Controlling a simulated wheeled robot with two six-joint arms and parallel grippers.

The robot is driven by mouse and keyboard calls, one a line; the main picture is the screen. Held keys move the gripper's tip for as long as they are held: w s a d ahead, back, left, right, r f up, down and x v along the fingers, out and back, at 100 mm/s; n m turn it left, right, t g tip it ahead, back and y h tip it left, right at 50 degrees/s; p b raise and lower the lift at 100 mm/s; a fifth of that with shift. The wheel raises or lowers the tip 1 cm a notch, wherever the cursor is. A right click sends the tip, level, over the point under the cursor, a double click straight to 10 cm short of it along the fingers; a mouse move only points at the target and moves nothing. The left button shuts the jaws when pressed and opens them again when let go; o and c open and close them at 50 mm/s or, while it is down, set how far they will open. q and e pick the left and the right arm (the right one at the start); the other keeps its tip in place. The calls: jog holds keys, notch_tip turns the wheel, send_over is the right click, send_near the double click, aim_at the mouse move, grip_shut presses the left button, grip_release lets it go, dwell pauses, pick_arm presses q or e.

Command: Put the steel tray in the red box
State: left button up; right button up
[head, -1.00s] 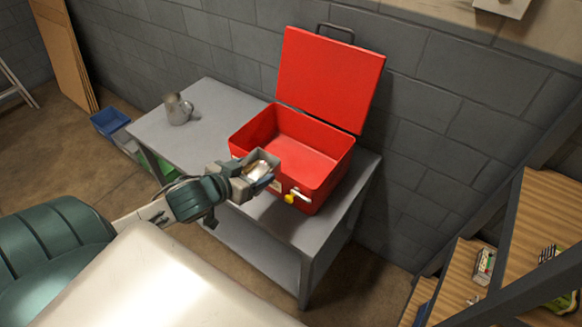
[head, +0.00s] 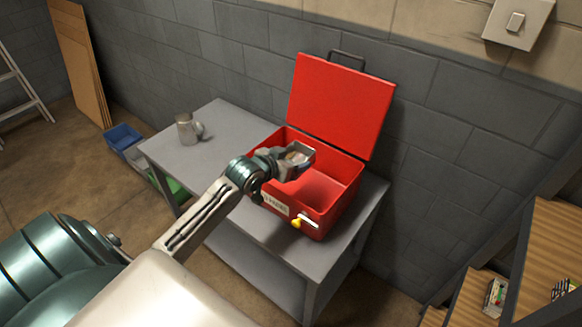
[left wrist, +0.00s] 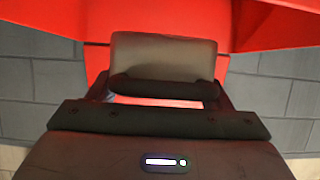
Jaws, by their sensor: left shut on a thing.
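The red box (head: 334,190) stands on the grey table with its lid (head: 342,103) raised open at the back. My left gripper (head: 283,161) is over the left part of the box's opening. It is shut on the small steel tray (head: 303,158), which is held above the box floor. In the left wrist view the tray (left wrist: 163,56) shows as a grey-brown plate at the fingers, with red of the box behind it. Something small and pale shows in the tray but is too small to name. My right gripper is not in view.
A grey metal mug (head: 187,129) stands on the left of the table (head: 215,150). Blue and green bins (head: 122,137) sit on the floor beyond its left end. A wooden shelf unit (head: 548,260) is at the right. A block wall runs behind the table.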

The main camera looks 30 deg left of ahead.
pick_arm(q)
jog(key=shift+f, duration=1.7)
jog(key=shift+f, duration=0.45)
jog(key=o, duration=1.1)
jog(key=shift+f, duration=0.1)
jog(key=shift+r, duration=0.5)
jog(key=v, duration=1.2)
jog(key=shift+p, duration=0.4)
